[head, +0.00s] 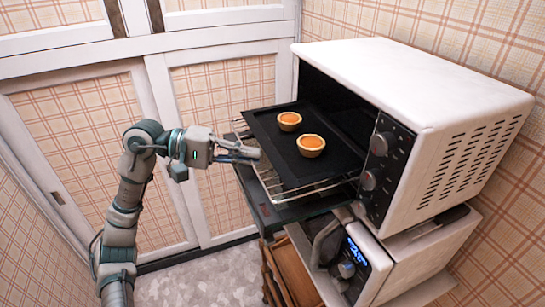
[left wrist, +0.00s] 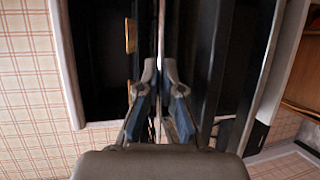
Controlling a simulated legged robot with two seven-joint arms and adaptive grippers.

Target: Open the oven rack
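The oven rack (head: 322,187) is a wire grid that sticks well out of the front of the white toaster oven (head: 430,85). A black tray (head: 270,128) lies on it with two small orange tarts (head: 311,145) (head: 289,121). My left gripper (head: 258,153) is at the rack's outer edge. In the left wrist view its two fingers (left wrist: 161,72) are close together, one on each side of the thin rack edge (left wrist: 161,28), and look shut on it. The exact contact is hard to see. The oven door (head: 285,210) is folded down below the rack. My right gripper is not in view.
A second white appliance with a lit blue display (head: 355,250) stands under the oven. A brown wooden item (head: 287,272) is below the door. White-framed plaid cabinet doors (head: 225,90) stand behind my arm. The floor (head: 200,278) at lower left looks clear.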

